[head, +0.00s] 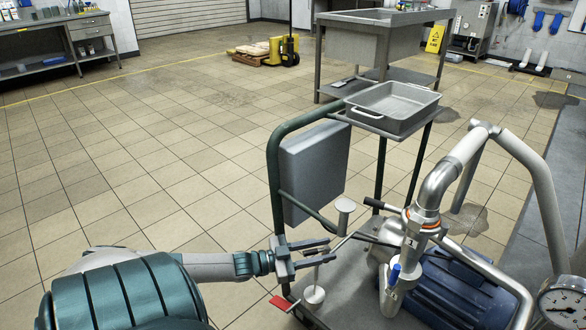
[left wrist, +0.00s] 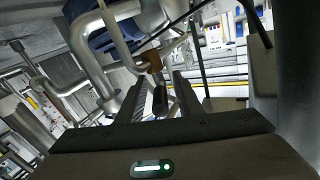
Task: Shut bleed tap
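My left gripper (head: 332,249) reaches in from the left in the head view, beside the pump trolley. Its two fingers are apart. In the left wrist view the fingers (left wrist: 162,90) point at a small brass-coloured fitting (left wrist: 150,62) on the pipework. A dark, rounded handle-like piece (left wrist: 160,100) shows between the fingers; I cannot tell whether they touch it. In the head view a blue-handled tap (head: 393,275) sits on the steel pipe, right of the gripper. A red lever (head: 282,303) lies low at the left. I cannot tell for sure which is the bleed tap. My right gripper is out of view.
The green-framed trolley (head: 275,170) carries a grey box (head: 314,170), a metal tray (head: 393,106), a blue motor (head: 455,290) and bent steel pipes (head: 440,185). A gauge (head: 563,302) is at bottom right. The tiled floor at left is clear.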

